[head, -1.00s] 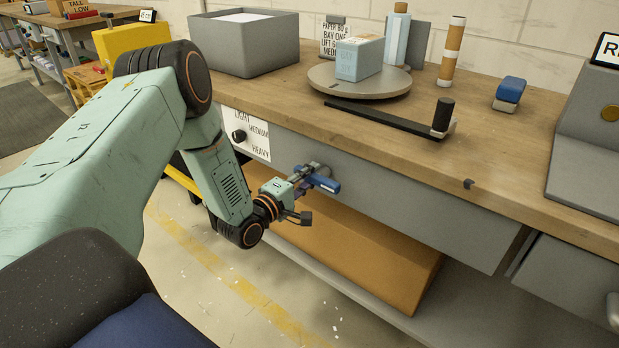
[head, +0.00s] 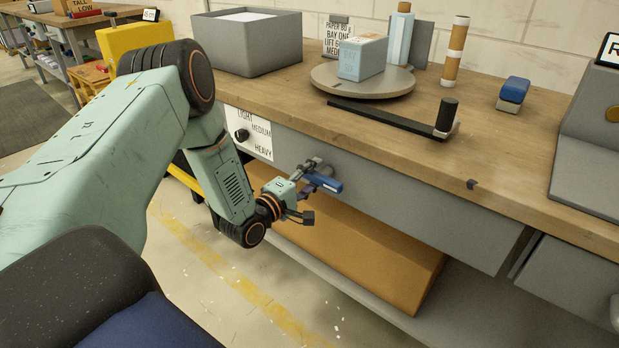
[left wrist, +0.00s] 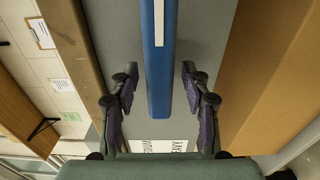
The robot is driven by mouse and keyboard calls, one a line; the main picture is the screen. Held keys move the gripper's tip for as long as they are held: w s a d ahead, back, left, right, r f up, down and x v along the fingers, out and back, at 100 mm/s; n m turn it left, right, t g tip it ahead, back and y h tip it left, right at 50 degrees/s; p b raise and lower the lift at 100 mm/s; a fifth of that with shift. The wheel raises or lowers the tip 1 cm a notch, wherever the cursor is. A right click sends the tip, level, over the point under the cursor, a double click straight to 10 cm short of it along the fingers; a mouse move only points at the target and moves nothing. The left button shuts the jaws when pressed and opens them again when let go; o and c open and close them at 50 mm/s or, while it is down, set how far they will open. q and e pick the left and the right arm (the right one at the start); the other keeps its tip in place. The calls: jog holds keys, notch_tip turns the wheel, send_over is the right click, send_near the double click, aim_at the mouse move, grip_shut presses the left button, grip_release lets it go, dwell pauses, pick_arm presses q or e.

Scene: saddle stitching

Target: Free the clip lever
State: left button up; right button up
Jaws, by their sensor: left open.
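The clip lever (head: 323,182) is a blue bar on the grey front panel of the bench, below the wooden top. My left gripper (head: 304,196) is open at the lever, with its fingers spread. In the left wrist view the blue lever (left wrist: 158,60) with a pale strip runs down between the two fingers (left wrist: 159,88). A gap shows on each side of it, so neither finger seems to touch it. The lever's mount is partly hidden by the gripper in the head view. My right gripper is not in view.
A black-handled crank arm (head: 390,118) and a round turntable (head: 335,84) sit on the top. A brown box (head: 370,250) lies below the panel.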

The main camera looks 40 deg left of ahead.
pick_arm(q)
jog(key=s, duration=1.2)
jog(key=shift+a, duration=0.45)
jog(key=s+d+f+m+g+p, duration=0.2)
jog(key=s+d+f+m+g, duration=0.75)
jog(key=f, duration=0.25)
jog(key=s+d+m+g+p, duration=0.2)
jog(key=s+d+m+g, duration=0.1)
jog(key=s, duration=0.6)
jog(key=s+d+r+m+g+y+p, duration=0.1)
jog(key=s+d+m+g+p, duration=0.2)
jog(key=s, duration=0.7)
jog(key=shift+d+m+g+y, duration=0.3)
jog(key=shift+m+g, duration=0.35)
jog(key=shift+g, duration=0.6)
